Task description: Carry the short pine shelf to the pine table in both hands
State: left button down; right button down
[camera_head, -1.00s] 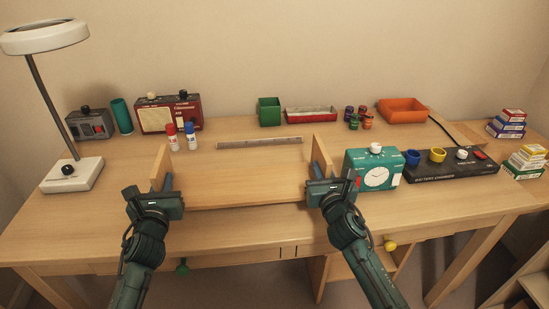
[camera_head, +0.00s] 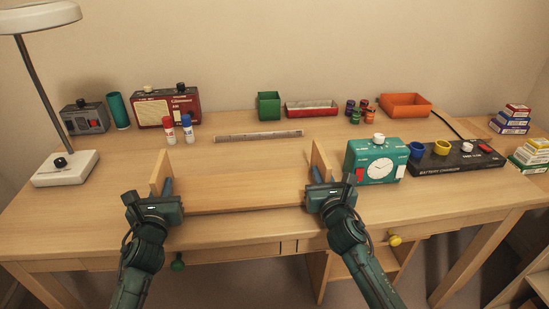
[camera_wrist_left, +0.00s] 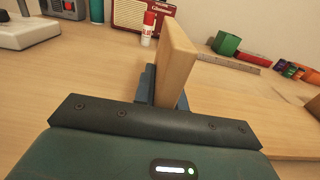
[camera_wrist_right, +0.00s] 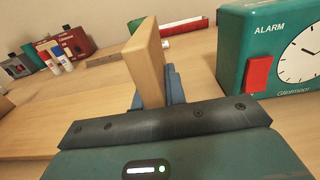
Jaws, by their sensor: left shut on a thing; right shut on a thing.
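The short pine shelf (camera_head: 243,190) is a flat board with an upright end piece at each side, in the middle of the head view over the front part of the pine table (camera_head: 95,222). My left gripper (camera_head: 166,188) is shut on its left end piece, which also shows in the left wrist view (camera_wrist_left: 176,65). My right gripper (camera_head: 318,178) is shut on its right end piece, which shows in the right wrist view (camera_wrist_right: 146,65). The shelf looks level. I cannot tell whether it touches the table top.
A teal alarm clock (camera_head: 376,161) stands close right of my right gripper, beside a black battery charger (camera_head: 455,160). A ruler (camera_head: 258,136) lies behind the shelf. Red and blue glue sticks (camera_head: 169,132) stand behind left. A lamp (camera_head: 66,169) stands at far left.

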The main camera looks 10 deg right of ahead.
pick_arm(q)
jog(key=c, duration=1.9)
grip_release()
jog(key=shift+f, duration=0.25)
pick_arm(e)
jog(key=c, duration=1.9)
grip_release()
jog(key=shift+f, duration=0.25)
pick_arm(q)
jog(key=o, duration=0.4)
pick_arm(e)
jog(key=o, duration=0.4)
jog(key=shift+r, duration=0.1)
pick_arm(q)
jog(key=shift+o, duration=0.2)
pick_arm(e)
jog(key=shift+o, duration=0.2)
pick_arm(q)
jog(key=shift+s, duration=0.1)
jog(key=s, duration=1.1)
jog(key=shift+s, duration=0.4)
pick_arm(e)
jog(key=shift+s, duration=0.2)
jog(key=s, duration=1.1)
jog(key=shift+s, duration=0.35)
pick_arm(q)
jog(key=shift+s, duration=0.1)
